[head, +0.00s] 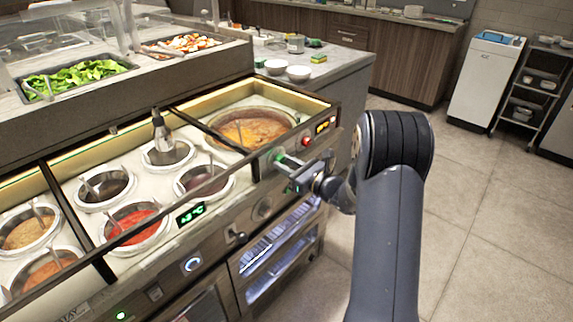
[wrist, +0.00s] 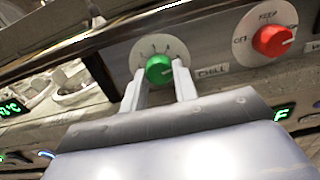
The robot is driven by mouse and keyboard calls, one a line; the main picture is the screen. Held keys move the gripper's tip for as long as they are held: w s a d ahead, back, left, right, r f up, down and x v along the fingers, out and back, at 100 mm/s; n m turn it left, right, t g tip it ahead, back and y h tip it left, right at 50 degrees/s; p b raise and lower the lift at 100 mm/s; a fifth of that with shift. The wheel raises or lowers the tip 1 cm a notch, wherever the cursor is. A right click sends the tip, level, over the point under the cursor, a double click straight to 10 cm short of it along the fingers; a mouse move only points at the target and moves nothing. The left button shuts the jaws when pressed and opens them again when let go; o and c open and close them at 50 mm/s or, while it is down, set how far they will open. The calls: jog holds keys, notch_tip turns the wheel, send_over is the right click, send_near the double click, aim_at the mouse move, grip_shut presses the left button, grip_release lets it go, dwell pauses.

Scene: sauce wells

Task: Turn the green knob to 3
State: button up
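The green knob (wrist: 159,69) sits on a round white dial plate (wrist: 176,47) with small marks, beside a label reading CHILL, in the wrist view. The marks and the knob's pointer are too small to read surely. My gripper (wrist: 159,72) has its two fingers apart, one on each side of the knob, tips close to its sides. I cannot tell whether they press on it. In the head view my gripper (head: 285,164) is at the counter's front panel, and it largely hides the green knob there.
A red knob (wrist: 272,40) on its own dial is to the right in the wrist view. A green-lit display (head: 190,214) is on the counter front. Sauce wells, including one with red sauce (head: 131,222), lie behind the panel. The floor (head: 470,215) at right is clear.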

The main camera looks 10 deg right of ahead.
jog(key=c, duration=0.4)
jog(key=shift+c, duration=0.2)
jog(key=shift+f+n+b, duration=0.15)
jog(key=shift+n+b, duration=0.15)
jog(key=shift+b, duration=0.35)
jog(key=n+b, duration=1.5)
jog(key=b, duration=0.9)
jog(key=shift+r+b, duration=0.2)
jog(key=shift+b, duration=0.1)
